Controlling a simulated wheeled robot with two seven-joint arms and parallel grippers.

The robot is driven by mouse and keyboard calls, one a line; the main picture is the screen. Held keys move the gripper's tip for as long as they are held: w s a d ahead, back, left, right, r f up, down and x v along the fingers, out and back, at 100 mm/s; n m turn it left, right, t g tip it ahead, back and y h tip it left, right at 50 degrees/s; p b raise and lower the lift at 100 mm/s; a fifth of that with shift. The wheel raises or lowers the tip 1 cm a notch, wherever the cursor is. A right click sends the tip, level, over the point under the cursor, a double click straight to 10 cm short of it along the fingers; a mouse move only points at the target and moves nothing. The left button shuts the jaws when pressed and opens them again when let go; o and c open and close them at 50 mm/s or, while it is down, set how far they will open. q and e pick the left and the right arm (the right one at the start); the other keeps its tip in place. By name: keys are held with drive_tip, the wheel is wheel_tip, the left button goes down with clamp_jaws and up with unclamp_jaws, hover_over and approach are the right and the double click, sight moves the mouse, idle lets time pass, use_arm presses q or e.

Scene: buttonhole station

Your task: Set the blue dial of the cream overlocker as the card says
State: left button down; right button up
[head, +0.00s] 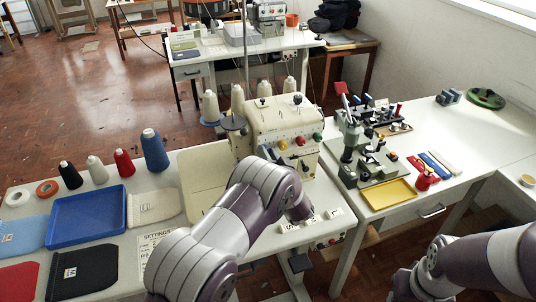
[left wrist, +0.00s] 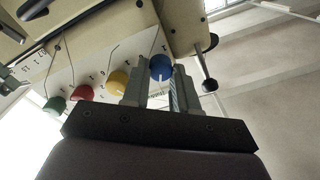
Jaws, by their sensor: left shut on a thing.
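The cream overlocker (head: 262,118) stands on the white table in the head view. Its yellow (head: 283,144), red (head: 300,141) and green (head: 317,137) dials show there, while my left arm hides the blue dial. In the left wrist view the blue dial (left wrist: 161,66) sits at the end of the row, with a pale pointer line on its face. My left gripper (left wrist: 159,80) has its fingers on either side of the blue dial and is shut on it. The settings card (head: 155,247) lies left of my arm, partly covered; its small lines are unreadable.
A blue tray (head: 88,238) and several thread cones stand on the left of the table. A grey-green machine (head: 362,140) and a yellow tray (head: 388,194) are on the right table. My right arm hangs at lower right.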

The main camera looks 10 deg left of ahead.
use_arm(q)
drive_tip(key=shift+f, duration=0.15)
drive_tip(key=c, duration=0.9)
unclamp_jaws()
drive_tip(key=shift+o, duration=0.2)
drive_tip(key=b+v, duration=0.2)
drive_tip(key=v, duration=1)
drive_tip(key=shift+s+d, duration=0.2)
